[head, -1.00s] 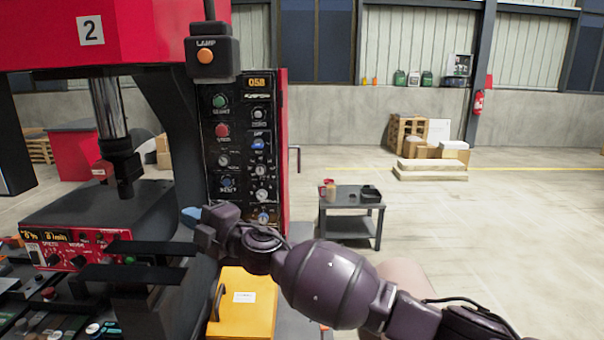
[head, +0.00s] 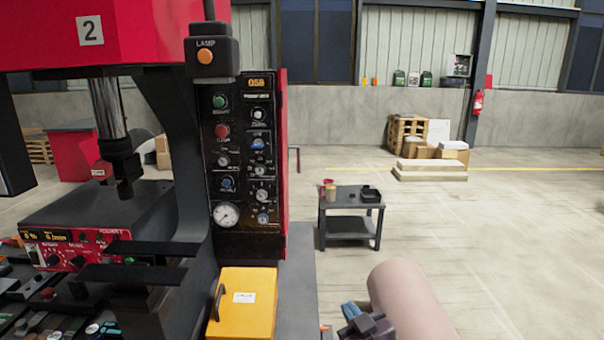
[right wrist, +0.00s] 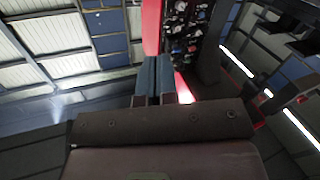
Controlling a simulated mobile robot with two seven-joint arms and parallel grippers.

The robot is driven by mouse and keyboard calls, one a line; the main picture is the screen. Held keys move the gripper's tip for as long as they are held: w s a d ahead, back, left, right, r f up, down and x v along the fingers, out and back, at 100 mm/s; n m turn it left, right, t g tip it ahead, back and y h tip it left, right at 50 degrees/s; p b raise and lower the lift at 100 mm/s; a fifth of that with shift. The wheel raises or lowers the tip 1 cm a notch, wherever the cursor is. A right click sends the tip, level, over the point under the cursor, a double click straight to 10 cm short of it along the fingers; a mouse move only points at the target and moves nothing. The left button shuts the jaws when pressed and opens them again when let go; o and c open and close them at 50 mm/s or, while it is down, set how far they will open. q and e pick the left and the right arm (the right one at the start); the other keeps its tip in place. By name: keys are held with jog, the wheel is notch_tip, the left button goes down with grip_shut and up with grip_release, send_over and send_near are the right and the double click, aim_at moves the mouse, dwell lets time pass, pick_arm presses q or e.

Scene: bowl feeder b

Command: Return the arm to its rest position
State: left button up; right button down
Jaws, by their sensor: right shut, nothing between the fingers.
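My right gripper (head: 352,312) is low in the head view, right of the yellow box and in front of the grey floor. Its blue fingers are shut with nothing between them. They also show side by side in the right wrist view (right wrist: 154,76), pointing up in the picture, clear of any object. The rest of the right arm is mostly out of the head view. My left gripper is not in view.
A red and black press with a control panel (head: 245,150) stands at the left. A yellow box (head: 262,300) with a black handle is in front of it. A small dark table (head: 350,206) stands farther back. The floor to the right is clear.

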jog(key=s+d+f+m+g+h, duration=0.2)
jog(key=s+d+f+m+h, duration=0.1)
jog(key=s+d+f, duration=0.6)
jog(key=s+d+f+m+g+h, duration=0.2)
jog(key=s+d+f, duration=0.6)
jog(key=s, duration=0.8)
notch_tip(320, 180, down, 3)
jog(key=shift+d+f+m+g+h, duration=0.2)
jog(key=shift+d+m+g+h, duration=0.2)
jog(key=shift+h, duration=0.2)
